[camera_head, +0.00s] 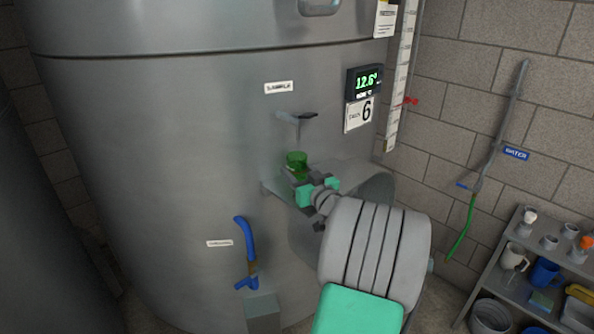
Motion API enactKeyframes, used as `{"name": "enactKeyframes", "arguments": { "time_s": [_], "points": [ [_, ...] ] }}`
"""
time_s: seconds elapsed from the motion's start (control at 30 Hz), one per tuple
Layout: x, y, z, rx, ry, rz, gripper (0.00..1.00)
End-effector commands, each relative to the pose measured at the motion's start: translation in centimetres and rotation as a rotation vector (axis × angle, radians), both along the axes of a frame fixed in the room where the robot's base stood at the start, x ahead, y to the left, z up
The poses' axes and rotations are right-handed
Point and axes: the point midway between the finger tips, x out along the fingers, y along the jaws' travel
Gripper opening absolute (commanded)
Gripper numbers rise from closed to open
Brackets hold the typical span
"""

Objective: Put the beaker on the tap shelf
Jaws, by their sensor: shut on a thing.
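The beaker (296,158) looks green and stands upright below the small grey sample tap (297,121) on the big steel tank. My gripper (298,174) is shut on the beaker from the near right side. The tap shelf (268,187) is a small grey ledge on the tank wall, mostly hidden behind my gripper and wrist. The beaker is over or at this shelf; I cannot tell whether its base touches it. The beaker's lower part is hidden by the gripper.
A blue valve handle (246,240) sticks out lower left on the tank (160,150). A lit display (366,80) is at upper right. A shelf rack (522,262) with mugs and pots stands at far right, near a green hose (463,230).

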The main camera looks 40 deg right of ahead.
Motion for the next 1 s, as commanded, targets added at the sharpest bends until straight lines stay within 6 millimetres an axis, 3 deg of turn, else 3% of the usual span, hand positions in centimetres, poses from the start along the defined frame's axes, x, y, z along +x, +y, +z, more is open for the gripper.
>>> {"name": "enactKeyframes", "arguments": {
  "time_s": [0.07, 0.1, 0.33, 0.7, 1.0],
  "points": [
    [0.0, 0.0, -0.3, 0.0, 0.0, 0.0, 0.1],
    [0.0, 0.0, -0.3, 0.0, 0.0, 0.0, 0.52],
    [0.0, 0.0, -0.2, 0.0, 0.0, 0.0, 0.71],
    [-0.3, 0.0, 0.2, 0.001, 0.0, -0.002, 0.72],
    [-7.6, 1.5, -0.3, -0.002, -0.001, -0.007, 0.72]
  ]
}}
